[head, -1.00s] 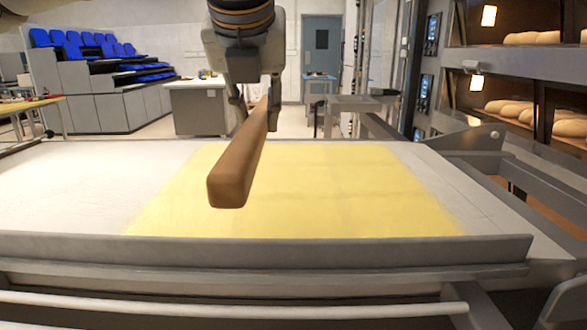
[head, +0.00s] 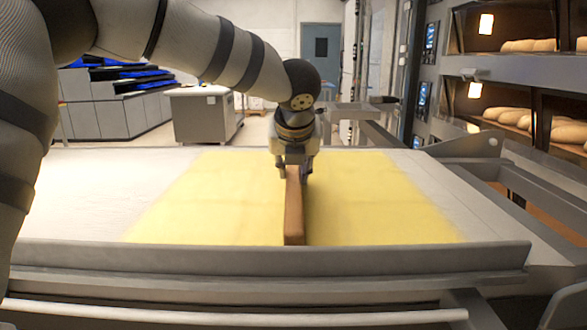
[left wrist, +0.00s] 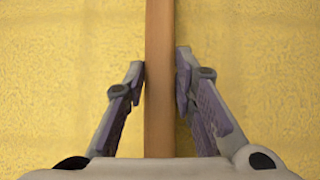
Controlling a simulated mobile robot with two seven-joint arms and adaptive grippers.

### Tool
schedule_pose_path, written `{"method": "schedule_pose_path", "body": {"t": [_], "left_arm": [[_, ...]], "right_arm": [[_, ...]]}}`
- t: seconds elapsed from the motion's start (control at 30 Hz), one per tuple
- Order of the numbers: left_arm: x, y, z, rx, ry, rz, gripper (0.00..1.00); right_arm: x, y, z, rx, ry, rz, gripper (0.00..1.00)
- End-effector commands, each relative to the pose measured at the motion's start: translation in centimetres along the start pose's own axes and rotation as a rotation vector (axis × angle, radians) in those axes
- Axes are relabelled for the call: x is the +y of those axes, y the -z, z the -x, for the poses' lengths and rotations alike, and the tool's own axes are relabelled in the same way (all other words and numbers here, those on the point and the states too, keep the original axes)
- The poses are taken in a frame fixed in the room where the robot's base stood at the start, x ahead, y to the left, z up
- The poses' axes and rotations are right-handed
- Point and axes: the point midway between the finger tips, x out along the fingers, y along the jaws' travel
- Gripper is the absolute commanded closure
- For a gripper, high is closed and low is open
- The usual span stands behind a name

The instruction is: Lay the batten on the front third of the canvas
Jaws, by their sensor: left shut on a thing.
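The brown wooden batten (head: 294,215) points front to back over the yellow area (head: 230,200) of the pale canvas (head: 90,190). Its near end is close to the canvas's front rail. A dark shadow lies along its right side; I cannot tell whether it touches the canvas or hangs just above. My left gripper (head: 293,172) points down and is shut on the batten. In the left wrist view, the two fingers (left wrist: 161,80) stand either side of the batten (left wrist: 160,110), with yellow surface on both sides. My right gripper is not in view.
A grey rail (head: 270,257) runs along the canvas's front edge. Deck ovens with loaves (head: 535,120) stand at the right, beside a grey metal frame (head: 470,145).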

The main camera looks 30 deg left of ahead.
Motion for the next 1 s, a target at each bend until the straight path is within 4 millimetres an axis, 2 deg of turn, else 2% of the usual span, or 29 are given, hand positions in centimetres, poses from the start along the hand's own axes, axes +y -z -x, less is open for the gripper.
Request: {"method": "schedule_pose_path", "body": {"t": [0.27,0.3,0.37,0.63,0.73,0.83,1.0], "left_arm": [[0.0,0.1,-0.1,-0.001,0.0,0.001,1.0],[0.0,0.2,-0.2,0.0,0.0,0.002,0.69],[0.0,0.2,-0.2,0.0,0.0,0.002,0.55],[0.0,0.1,-0.1,0.0,0.0,0.001,0.55],[0.0,-0.1,0.6,-0.002,0.002,0.001,0.55],[-0.1,-0.1,2.8,-0.002,0.003,0.001,0.55],[0.0,-0.1,7.7,-0.004,0.003,0.002,0.55]], "right_arm": [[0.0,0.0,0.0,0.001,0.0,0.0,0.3],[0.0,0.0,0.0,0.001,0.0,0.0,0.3],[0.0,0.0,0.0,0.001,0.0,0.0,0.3],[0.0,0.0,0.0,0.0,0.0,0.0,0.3],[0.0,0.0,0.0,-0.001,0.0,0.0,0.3],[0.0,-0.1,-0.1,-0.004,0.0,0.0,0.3],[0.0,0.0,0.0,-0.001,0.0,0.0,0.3]]}}
